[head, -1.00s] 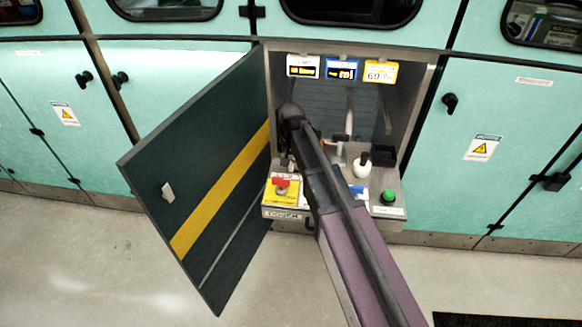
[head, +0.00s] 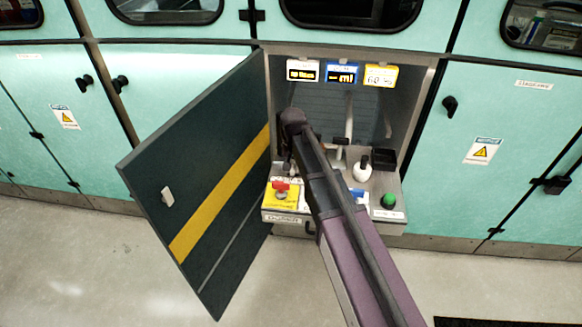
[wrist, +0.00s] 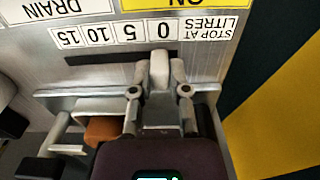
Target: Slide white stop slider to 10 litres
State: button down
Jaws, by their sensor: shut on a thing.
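The white stop slider (wrist: 159,68) shows in the wrist view directly in front of the 0 on an upside-down printed scale (wrist: 112,34) reading 15, 10, 5, 0 from left to right. The 10 label lies to the left of the slider, past the 5. My gripper (wrist: 160,92) is shut on the slider, with one finger on each side of it.
An open dark door (head: 205,185) with a yellow stripe stands left of the recess. Its panel carries a red switch on a yellow plate (head: 281,193), a green button (head: 389,199) and a white knob (head: 362,170). An orange-brown part (wrist: 102,130) lies left of my gripper.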

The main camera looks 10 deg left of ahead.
jog(key=d, duration=0.5)
jog(key=shift+d, duration=0.3)
jog(key=c, duration=0.6)
grip_release()
jog(key=shift+a, duration=0.15)
